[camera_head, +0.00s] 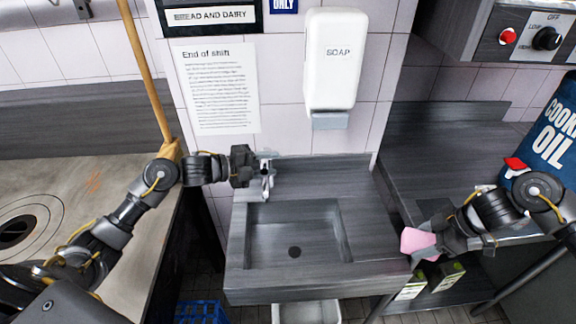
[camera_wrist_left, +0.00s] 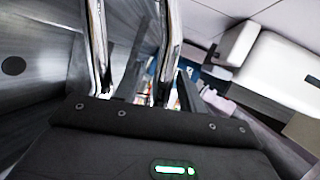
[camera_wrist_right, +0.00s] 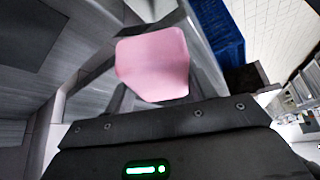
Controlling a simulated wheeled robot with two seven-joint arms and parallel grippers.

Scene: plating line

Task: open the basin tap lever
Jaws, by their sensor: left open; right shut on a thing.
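The basin tap (camera_head: 267,180) is a small chrome fitting at the back left of the grey basin (camera_head: 295,275). My left gripper (camera_head: 257,168) is at the tap from the left, its fingers close to the tap's upper part. The left wrist view shows its two fingers (camera_wrist_left: 132,50) apart, with the basin to their left; I cannot tell whether they touch the lever. My right gripper (camera_head: 428,243) is at the basin's right front corner, shut on a pink thing (camera_head: 417,243). The pink thing also shows between the fingers in the right wrist view (camera_wrist_right: 153,65).
A white soap dispenser (camera_head: 335,60) hangs on the wall above the basin. A blue oil can (camera_head: 550,135) stands on the right counter. A wooden pole (camera_head: 146,70) leans behind my left arm. A blue crate (camera_head: 202,311) is on the floor. The basin bowl is empty.

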